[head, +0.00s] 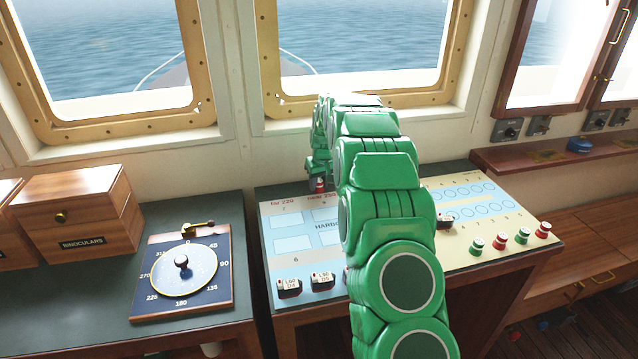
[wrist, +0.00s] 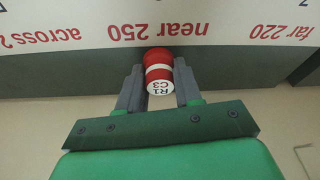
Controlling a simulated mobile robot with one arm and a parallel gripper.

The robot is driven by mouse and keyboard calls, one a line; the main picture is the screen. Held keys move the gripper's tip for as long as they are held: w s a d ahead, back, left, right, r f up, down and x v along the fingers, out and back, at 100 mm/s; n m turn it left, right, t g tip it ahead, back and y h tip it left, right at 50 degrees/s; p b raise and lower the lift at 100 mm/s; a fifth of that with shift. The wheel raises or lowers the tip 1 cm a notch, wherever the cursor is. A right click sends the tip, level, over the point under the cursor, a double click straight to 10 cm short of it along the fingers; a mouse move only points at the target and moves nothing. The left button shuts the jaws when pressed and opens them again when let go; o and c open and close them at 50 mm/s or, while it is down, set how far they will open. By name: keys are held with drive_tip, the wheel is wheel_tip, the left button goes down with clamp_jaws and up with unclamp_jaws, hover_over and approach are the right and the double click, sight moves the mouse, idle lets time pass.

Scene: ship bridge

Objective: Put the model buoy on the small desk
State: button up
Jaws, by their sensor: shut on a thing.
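My gripper (wrist: 158,82) is shut on a red and white model buoy (wrist: 158,62) marked R1 C3, with one grey finger on each side of it. The buoy also shows small and red in the head view (head: 320,186), at the far edge of the light blue chart sheet, near the print "near 250". I cannot tell whether it touches the surface. The desk (head: 548,255) under the chart sheets stands in the middle, below the window. My green arm reaches over it and hides part of its top.
White-topped dark blocks (head: 322,282) stand on the blue sheet (head: 288,212). Several red and green buoys (head: 523,236) stand at the right on the cream sheet (head: 500,215). A dark counter (head: 222,240) at left holds a compass-dial board (head: 200,296) and a binoculars box (head: 85,220).

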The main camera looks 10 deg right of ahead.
drive_tip(key=shift+f, duration=0.15)
drive_tip(key=o, duration=1.1)
drive_tip(key=a+v, duration=0.1)
drive_tip(key=v, duration=1.1)
drive_tip(key=s+a+r+g, duration=0.1)
drive_tip(key=s+r, duration=0.2)
drive_tip(key=s, duration=0.3)
drive_tip(key=s+a+r, duration=0.2)
drive_tip(key=s, duration=0.4)
drive_tip(key=s+a+m+g, duration=0.1)
drive_tip(key=s+g, duration=0.1)
drive_tip(key=s, duration=2.2)
drive_tip(key=s+a+m+g, duration=0.1)
drive_tip(key=s+a, duration=0.1)
drive_tip(key=s, duration=2.2)
drive_tip(key=shift+s+a+f+g+h, duration=0.2)
drive_tip(key=shift+a+f+g+h, duration=0.1)
drive_tip(key=shift+g, duration=0.1)
